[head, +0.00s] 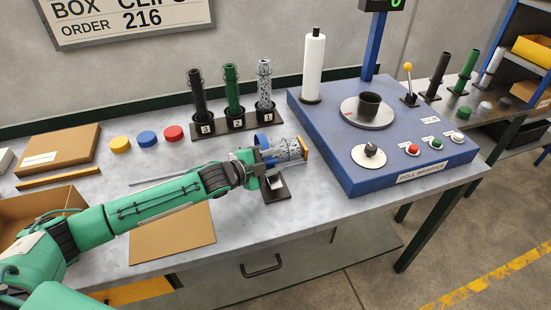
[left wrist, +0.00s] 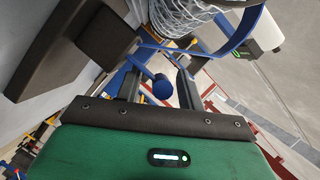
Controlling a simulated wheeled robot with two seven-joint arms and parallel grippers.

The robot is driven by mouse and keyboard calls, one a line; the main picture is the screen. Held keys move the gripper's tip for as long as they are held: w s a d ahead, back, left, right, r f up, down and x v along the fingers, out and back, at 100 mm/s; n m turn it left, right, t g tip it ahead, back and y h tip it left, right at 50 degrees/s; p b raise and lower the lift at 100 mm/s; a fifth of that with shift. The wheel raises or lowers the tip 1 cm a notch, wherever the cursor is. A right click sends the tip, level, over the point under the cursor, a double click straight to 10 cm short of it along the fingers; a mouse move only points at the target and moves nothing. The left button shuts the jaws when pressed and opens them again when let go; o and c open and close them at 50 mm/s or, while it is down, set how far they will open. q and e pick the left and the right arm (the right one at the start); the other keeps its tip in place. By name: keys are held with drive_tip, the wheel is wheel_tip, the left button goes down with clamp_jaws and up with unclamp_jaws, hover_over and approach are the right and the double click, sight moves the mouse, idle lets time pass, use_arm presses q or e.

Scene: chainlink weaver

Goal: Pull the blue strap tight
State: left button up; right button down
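A roll of silvery chain-link mesh (head: 288,150) lies on its side in a dark cradle (head: 280,190) on the bench. It also shows at the top of the left wrist view (left wrist: 185,14). The blue strap (left wrist: 243,32) curves around the mesh in that view; a bit of blue shows beside the roll in the head view (head: 262,140). My left gripper (head: 268,162) is at the near left side of the roll. In the left wrist view its two dark fingers stand apart, with a blue round-ended piece (left wrist: 162,88) between them. I cannot tell whether they touch it. My right gripper is not in view.
A blue roll-wrapper machine (head: 335,150) stands right of the roll. A rack with several mesh rolls (head: 232,122) stands behind. Yellow (head: 120,144), blue (head: 147,138) and red (head: 173,133) caps lie behind my left arm. A cardboard sheet (head: 175,240) lies in front.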

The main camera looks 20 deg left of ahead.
use_arm(q)
drive_tip(key=shift+w+d, duration=0.15)
drive_tip(key=shift+w, duration=0.05)
drive_tip(key=shift+f, duration=0.1)
drive_tip(key=shift+c, duration=0.5)
clamp_jaws()
wheel_tip(320, 180, up, 10)
drive_tip(key=p, duration=0.7)
drive_tip(key=shift+w+f, duration=0.1)
drive_tip(key=shift+r+p, duration=0.45)
drive_tip(key=shift+p, duration=0.05)
